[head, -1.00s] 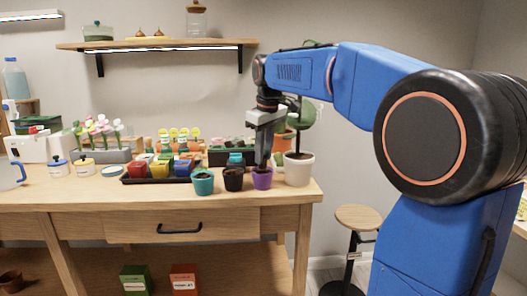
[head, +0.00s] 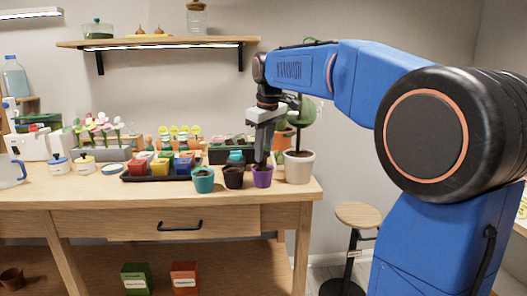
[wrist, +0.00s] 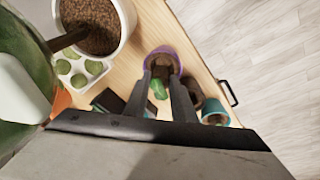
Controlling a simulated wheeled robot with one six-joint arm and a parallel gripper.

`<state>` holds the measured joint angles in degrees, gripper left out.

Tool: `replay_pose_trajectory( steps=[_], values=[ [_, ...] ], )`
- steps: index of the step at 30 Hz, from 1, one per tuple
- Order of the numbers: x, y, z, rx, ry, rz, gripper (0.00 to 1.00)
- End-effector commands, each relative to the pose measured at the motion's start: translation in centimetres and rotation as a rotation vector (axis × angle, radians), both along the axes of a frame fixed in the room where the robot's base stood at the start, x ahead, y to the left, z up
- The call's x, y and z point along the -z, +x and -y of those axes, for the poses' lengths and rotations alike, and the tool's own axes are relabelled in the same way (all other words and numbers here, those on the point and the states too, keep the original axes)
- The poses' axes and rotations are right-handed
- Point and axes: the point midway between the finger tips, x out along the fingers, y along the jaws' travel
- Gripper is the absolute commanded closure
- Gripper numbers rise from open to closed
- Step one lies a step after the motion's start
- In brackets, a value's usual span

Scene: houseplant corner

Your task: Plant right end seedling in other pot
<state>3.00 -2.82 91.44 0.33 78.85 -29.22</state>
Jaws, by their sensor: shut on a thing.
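My gripper (wrist: 167,83) is shut on a small seedling (wrist: 157,89), with green leaves showing between the fingers and a brown plug towards the fingertips. The fingers point down over the purple pot (wrist: 176,55), which also shows in the head view (head: 262,178). The fingertips are at about the height of its rim; whether the plug touches the soil inside I cannot tell. The black pot (head: 233,178) and the teal pot (head: 203,181) stand in a row to its left. In the head view the seedling is hidden by the fingers.
A large white pot (head: 299,173) with a plant stands close to the right of the purple pot. The workbench (head: 110,194) ends just right of the white pot. A stool (head: 358,216) stands beyond.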

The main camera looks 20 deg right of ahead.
Motion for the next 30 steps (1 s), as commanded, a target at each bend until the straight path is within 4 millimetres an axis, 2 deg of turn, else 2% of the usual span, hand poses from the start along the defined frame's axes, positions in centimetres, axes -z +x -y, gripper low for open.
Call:
replay_pose_trajectory(
  steps=[30],
  values=[
    [2.0, 0.0, 0.0, 0.0, 0.0, 0.0, 0.97]
  ],
)
